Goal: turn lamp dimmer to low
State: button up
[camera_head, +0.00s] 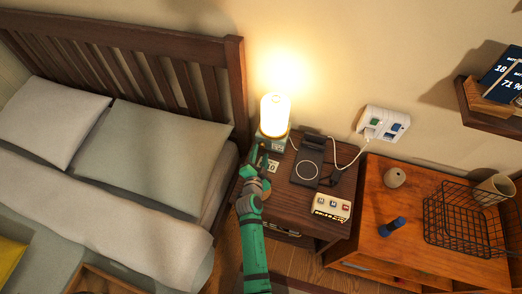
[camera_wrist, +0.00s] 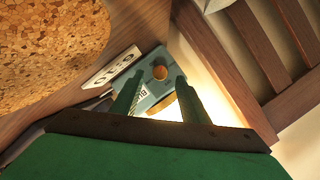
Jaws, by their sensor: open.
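The lit lamp (camera_head: 274,116) stands at the back left of the dark nightstand, its shade glowing bright. Its blue-grey base (camera_head: 272,143) is partly hidden by my gripper. In the wrist view the base (camera_wrist: 150,88) shows a round brass knob (camera_wrist: 160,72), which looks like the dimmer, and a label partly hidden by a finger. My gripper (camera_head: 255,158) is just in front of the lamp base. In the wrist view my open gripper (camera_wrist: 158,77) has its green fingertips on either side of the knob in the picture. I cannot tell whether they touch it.
A white number block (camera_wrist: 112,66) and a cork coaster (camera_wrist: 50,35) lie close beside the gripper. A black charging stand (camera_head: 309,160) and a labelled box (camera_head: 332,206) share the nightstand (camera_head: 297,197). The bed's headboard post (camera_head: 237,85) rises close left of the lamp.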

aim_at(262, 145)
jog(key=shift+x, duration=1)
jog(key=shift+w+f, duration=0.15)
jog(key=shift+w, duration=0.25)
jog(key=shift+d, duration=0.1)
jog(key=shift+s, duration=0.1)
grip_shut()
